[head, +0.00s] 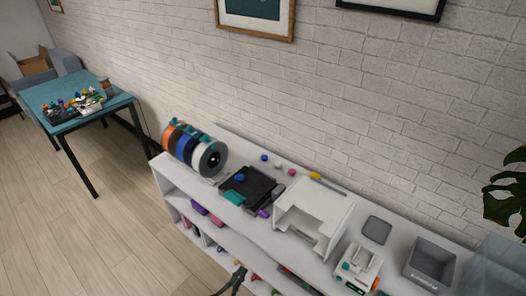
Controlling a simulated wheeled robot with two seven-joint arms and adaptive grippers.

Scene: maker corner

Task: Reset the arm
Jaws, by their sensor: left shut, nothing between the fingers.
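My left gripper (236,276) shows at the bottom edge of the head view, small and dark. It is shut and empty, in front of the lower shelves of the white shelf unit (262,232). Most of my left arm is out of the picture. My right gripper is not in view.
On the shelf top stand filament spools (211,160), a black machine (249,188), a white open-fronted box (316,212), a small white device (358,266) and a grey bin (431,262). A teal table (118,86) with small parts stands far left. Wooden floor (95,235) is clear.

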